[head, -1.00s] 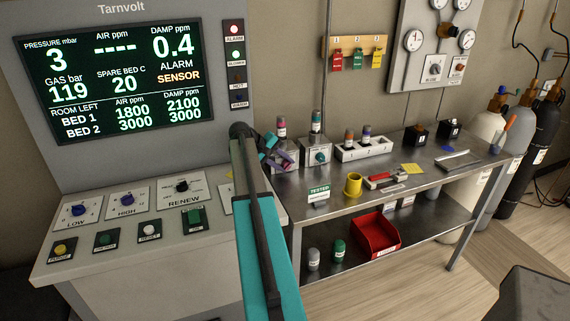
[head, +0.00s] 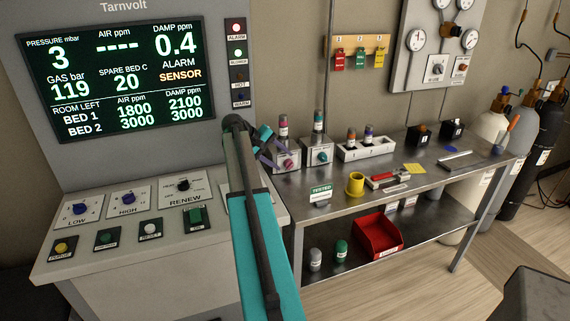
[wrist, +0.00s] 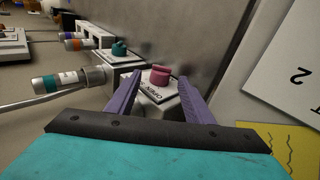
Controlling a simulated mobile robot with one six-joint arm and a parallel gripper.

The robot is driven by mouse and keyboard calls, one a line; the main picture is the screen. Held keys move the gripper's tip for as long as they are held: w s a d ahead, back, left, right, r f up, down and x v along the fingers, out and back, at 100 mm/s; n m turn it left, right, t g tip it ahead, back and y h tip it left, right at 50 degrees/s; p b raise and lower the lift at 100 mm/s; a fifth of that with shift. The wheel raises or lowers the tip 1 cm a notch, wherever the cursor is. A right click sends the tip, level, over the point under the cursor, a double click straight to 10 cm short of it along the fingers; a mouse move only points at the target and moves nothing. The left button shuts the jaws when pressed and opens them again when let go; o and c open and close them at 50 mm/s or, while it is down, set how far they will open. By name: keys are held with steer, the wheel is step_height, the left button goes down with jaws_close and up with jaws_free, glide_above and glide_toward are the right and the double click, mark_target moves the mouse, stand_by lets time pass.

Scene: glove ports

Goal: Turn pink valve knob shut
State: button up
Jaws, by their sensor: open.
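The pink valve knob (head: 289,163) sits on the front of a small white block at the left end of the metal bench. In the wrist view the pink knob (wrist: 160,76) shows between the two purple fingertips, over a plate with lettering. My gripper (head: 272,152) is open and empty, just left of the knob in the head view. In the wrist view my gripper (wrist: 160,82) has one finger on each side of the knob, with gaps showing. I cannot tell how deep the fingertips reach.
A similar block with a teal knob (head: 322,157) stands close to the right; it also shows in the wrist view (wrist: 119,48). A canister (head: 283,127) stands on the pink knob's block. A yellow cup (head: 354,184) and a green "TESTED" sign (head: 320,192) stand in front.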

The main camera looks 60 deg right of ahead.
steer(key=b+v, duration=0.1)
steer(key=v, duration=0.9)
steer(key=shift+b, duration=0.35)
